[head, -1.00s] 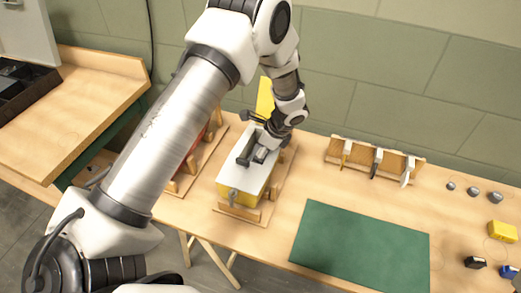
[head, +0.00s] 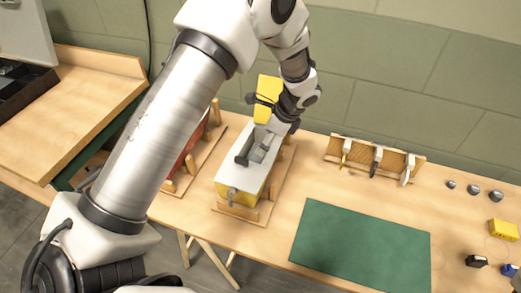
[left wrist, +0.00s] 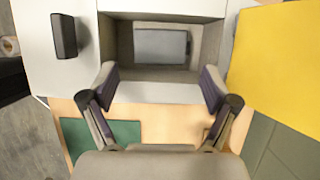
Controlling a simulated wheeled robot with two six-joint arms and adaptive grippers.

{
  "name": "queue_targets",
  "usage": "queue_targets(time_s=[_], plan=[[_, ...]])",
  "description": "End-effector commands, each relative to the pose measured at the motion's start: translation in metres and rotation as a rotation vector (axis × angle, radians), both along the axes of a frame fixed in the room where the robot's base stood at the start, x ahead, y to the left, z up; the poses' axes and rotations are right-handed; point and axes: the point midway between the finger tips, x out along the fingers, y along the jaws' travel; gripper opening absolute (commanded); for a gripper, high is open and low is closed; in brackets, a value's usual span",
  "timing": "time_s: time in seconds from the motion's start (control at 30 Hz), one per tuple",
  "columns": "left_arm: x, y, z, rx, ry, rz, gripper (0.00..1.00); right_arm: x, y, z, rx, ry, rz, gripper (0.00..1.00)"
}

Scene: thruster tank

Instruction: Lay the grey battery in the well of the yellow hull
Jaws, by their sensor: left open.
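The yellow hull (head: 232,195) with its white deck stands on a wooden cradle on the bench. Its deck also shows in the left wrist view (left wrist: 35,70). The grey battery (left wrist: 163,45) lies flat inside the rectangular well (left wrist: 122,40) in the deck, with the well's walls around it. In the head view the battery (head: 258,154) is small and partly unclear. My left gripper (head: 280,115) is above the hull's far end; in the left wrist view its two fingers (left wrist: 160,82) are spread apart, empty and clear of the battery. My right gripper is not in view.
A dark block (left wrist: 63,35) stands on the deck beside the well. A yellow panel (head: 267,98) rises at the hull's far end. A red hull-like part (head: 186,160) is left of it. A green mat (head: 360,245) and a tool rack (head: 375,160) lie to the right.

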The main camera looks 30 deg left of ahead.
Motion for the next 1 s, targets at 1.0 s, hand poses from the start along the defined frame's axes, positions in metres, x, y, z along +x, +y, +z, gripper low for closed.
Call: queue_targets(time_s=[1.0], plan=[[0.005,-0.023,0.056,0.000,0.000,-0.001,0.87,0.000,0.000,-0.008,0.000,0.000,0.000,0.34]])
